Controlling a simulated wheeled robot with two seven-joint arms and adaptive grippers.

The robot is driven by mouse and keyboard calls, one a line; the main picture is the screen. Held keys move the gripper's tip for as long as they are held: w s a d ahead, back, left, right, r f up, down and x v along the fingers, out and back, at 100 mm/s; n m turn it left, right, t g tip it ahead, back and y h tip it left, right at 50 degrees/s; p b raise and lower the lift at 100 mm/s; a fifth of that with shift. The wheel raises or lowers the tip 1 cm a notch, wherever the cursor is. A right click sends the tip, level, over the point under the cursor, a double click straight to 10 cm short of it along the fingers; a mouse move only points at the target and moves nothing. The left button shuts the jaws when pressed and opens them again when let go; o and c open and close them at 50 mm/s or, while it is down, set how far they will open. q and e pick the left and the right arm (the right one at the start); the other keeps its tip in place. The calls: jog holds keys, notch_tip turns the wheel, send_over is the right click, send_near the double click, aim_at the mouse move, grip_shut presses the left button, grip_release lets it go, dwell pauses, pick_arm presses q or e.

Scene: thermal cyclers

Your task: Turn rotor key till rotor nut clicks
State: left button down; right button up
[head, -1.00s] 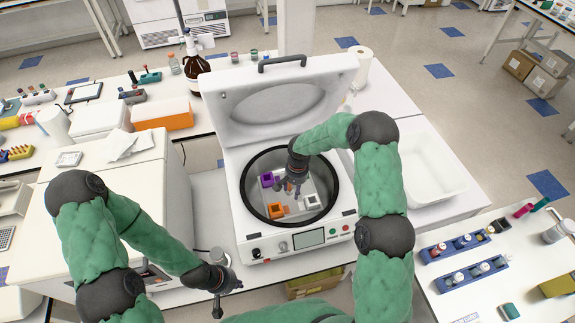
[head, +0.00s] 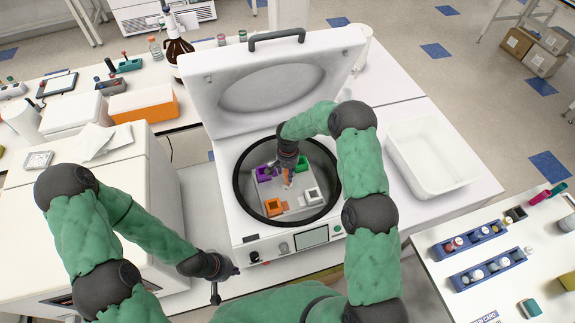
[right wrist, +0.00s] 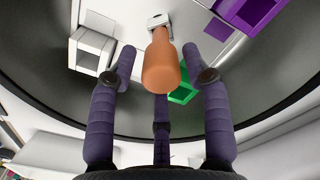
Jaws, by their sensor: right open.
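The centrifuge (head: 262,240) stands with its lid raised. Inside its round bowl is a rotor (head: 297,205) with purple, green, orange and white square buckets. The rotor key shows an orange-brown handle (right wrist: 161,65) upright at the rotor's middle in the right wrist view, and a little of it shows in the head view (head: 287,177). My right gripper (right wrist: 163,62) is open in the bowl, its fingers spread around the handle with gaps to it. The rotor nut is hidden. My left gripper (head: 226,282) hangs in front of the centrifuge, away from it; its fingers are unclear.
The raised lid (head: 275,85) stands behind the bowl. A white tray (head: 433,160) is on the right, and blue tube racks (head: 487,270) lie on the near right bench. A white box-shaped machine (head: 100,215) stands at left.

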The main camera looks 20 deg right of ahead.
jog(key=shift+w+f+p, duration=0.1)
jog(key=shift+f+p, duration=0.2)
jog(key=shift+f, duration=2.9)
grip_shut()
